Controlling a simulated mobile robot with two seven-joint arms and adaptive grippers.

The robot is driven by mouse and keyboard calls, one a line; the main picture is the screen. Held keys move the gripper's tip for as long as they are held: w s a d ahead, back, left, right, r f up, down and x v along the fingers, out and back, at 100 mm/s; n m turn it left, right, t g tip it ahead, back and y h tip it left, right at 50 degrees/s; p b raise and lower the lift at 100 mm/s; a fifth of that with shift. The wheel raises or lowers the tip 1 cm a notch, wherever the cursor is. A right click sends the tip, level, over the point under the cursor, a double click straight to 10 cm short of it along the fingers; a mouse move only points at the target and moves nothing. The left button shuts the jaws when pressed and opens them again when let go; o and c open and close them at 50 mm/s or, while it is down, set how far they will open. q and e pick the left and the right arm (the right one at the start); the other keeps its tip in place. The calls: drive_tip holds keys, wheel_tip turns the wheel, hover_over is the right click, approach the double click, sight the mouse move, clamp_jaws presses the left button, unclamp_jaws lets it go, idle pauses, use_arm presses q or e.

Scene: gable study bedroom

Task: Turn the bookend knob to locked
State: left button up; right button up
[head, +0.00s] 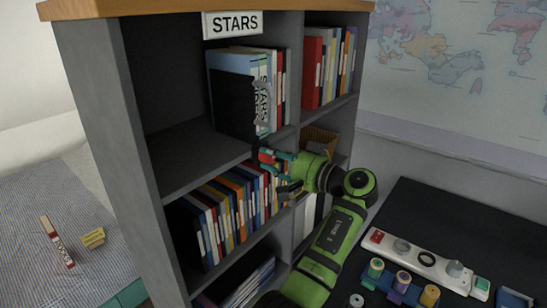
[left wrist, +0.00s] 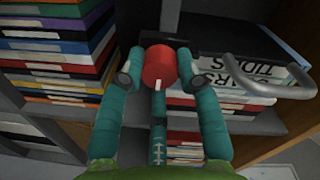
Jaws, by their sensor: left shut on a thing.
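The black bookend (head: 233,101) stands on the upper shelf beside a row of books. Its red knob (left wrist: 158,66) sits low at the shelf edge, with a white mark that points down in the left wrist view. My left gripper (head: 266,158) is at the shelf's front edge, below the bookend. In the left wrist view its teal fingers (left wrist: 159,72) close around the knob from both sides, with another finger below. In the head view the fingers largely hide the knob. I cannot read any lock label. My right gripper is not in view.
The grey bookcase (head: 98,125) carries a STARS sign (head: 232,24). Books (head: 222,212) fill the shelf below. A grey curved handle (left wrist: 268,86) is near the fingers. A dark desk (head: 450,225) at right holds a power strip (head: 418,259) and spools (head: 403,281). A bed (head: 70,205) lies left.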

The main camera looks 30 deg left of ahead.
use_arm(q)
drive_tip(key=o, duration=1.1)
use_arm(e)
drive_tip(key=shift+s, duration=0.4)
use_arm(q)
drive_tip(key=shift+o, duration=0.2)
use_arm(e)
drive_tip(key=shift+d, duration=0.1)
use_arm(q)
drive_tip(key=s+d, duration=0.1)
drive_tip(key=d, duration=1.1)
drive_tip(key=shift+r, duration=0.25)
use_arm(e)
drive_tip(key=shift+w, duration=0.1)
use_arm(q)
drive_tip(key=shift+a, duration=0.1)
